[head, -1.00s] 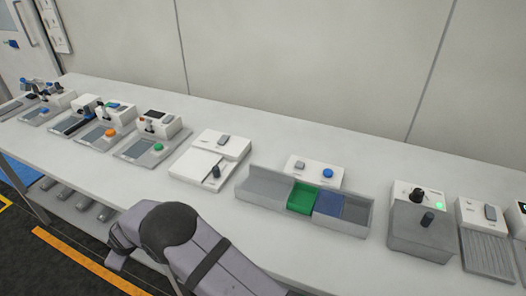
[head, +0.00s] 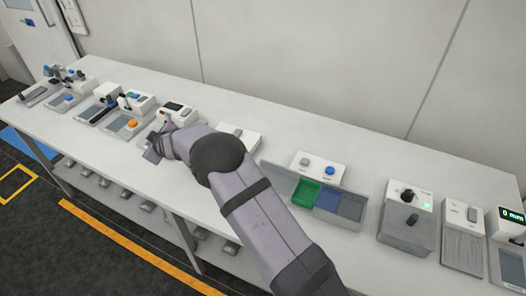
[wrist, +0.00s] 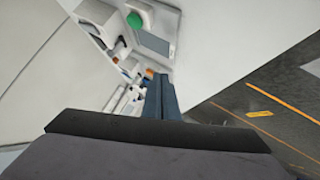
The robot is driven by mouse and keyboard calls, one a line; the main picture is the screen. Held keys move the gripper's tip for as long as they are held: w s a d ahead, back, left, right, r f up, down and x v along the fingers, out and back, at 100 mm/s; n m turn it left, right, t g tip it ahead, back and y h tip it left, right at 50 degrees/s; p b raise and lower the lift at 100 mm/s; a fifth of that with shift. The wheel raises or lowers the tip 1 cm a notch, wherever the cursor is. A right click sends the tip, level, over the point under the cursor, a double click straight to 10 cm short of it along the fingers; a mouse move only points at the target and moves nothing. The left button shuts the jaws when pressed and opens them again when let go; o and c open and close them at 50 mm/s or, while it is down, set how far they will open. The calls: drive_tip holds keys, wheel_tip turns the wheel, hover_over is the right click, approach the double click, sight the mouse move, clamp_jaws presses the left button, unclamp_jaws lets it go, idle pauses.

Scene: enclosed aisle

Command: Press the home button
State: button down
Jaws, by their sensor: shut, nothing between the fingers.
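No label reading "home" is legible in either view, so I cannot tell which button it is. A blue button (head: 330,170) and a grey button (head: 305,161) sit on a white box behind a tray. An orange button (head: 132,123) is on a station further left. A green button (wrist: 134,22) shows in the wrist view, on a station with a grey plate; in the head view my arm hides it. My gripper (head: 153,152) is shut and empty, near that station. Its closed fingers (wrist: 160,95) point toward the stations in the wrist view.
The tray (head: 277,180) has green and blue sections. To its right stand a knob box (head: 408,215) with a green light and a ribbed box (head: 462,240). Several small devices line the left of the white table (head: 85,150). The wall is behind; the front edge is open.

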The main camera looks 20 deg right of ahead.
drive_tip(key=d+r+h+p, duration=0.2)
drive_tip(key=d, duration=1.4)
wheel_tip(320, 180, up, 4)
drive_tip(key=m+g+h+p, duration=0.1)
drive_tip(key=m+h+p, duration=0.1)
drive_tip(key=p, duration=0.6)
hover_over(307, 163)
drive_tip(key=shift+s+f, duration=0.1)
drive_tip(key=shift+f+n, duration=0.1)
drive_tip(key=shift+n, duration=0.2)
wheel_tip(307, 163, down, 9)
drive_tip(key=b, duration=0.8)
drive_tip(key=shift+r+b, duration=0.2)
drive_tip(key=shift+b, duration=0.2)
drive_tip(key=shift+f, duration=0.1)
drive_tip(key=shift+f, duration=0.35)
